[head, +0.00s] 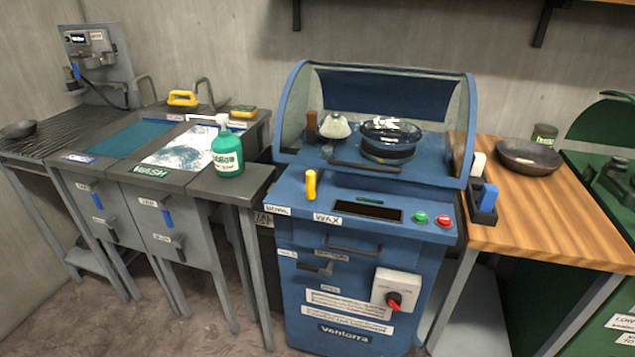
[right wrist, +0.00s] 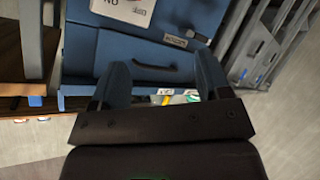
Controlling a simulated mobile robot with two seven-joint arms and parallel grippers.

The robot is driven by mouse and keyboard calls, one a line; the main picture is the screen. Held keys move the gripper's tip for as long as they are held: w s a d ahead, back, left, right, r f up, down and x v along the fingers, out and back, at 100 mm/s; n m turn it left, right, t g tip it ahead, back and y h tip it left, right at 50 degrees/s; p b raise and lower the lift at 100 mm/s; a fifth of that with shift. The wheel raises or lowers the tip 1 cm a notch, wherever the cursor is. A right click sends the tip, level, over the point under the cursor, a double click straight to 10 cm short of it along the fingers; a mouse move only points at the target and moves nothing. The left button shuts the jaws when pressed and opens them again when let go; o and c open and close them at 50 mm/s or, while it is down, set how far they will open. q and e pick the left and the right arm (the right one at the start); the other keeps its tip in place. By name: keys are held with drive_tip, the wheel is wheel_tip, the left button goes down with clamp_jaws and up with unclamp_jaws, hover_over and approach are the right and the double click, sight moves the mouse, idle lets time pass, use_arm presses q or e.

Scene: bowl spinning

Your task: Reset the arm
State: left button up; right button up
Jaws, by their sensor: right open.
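My right gripper (right wrist: 160,66) shows only in the right wrist view, with its two dark blue fingers apart and nothing held between them. Beyond the fingers is the blue front of a machine, with a dark handle and small labels. Neither arm shows in the head view, and my left gripper is in no view. In the head view the blue bowl machine (head: 361,280) stands in the middle. A dark glossy bowl (head: 391,134) sits under its curved hood (head: 294,110).
A grey sink bench (head: 190,182) with a green soap bottle (head: 227,153) stands at the left. A wooden table (head: 560,215) with a dark bowl (head: 529,157) stands at the right. A yellow handle (head: 311,184) rises from the machine's front ledge. Some bare floor shows in front.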

drive_tip(key=s+d+r+m+p, duration=0.1)
drive_tip(key=s+d+m, duration=0.1)
drive_tip(key=s, duration=0.4)
drive_tip(key=s+d+r+m+g+h+p, duration=0.1)
drive_tip(key=s+d+m, duration=0.1)
drive_tip(key=s+d, duration=0.2)
drive_tip(key=s+d+r+m+p, duration=0.1)
drive_tip(key=s+d+m+p, duration=0.1)
drive_tip(key=s, duration=0.8)
drive_tip(key=shift+d+g, duration=0.4)
drive_tip(key=shift+d, duration=0.45)
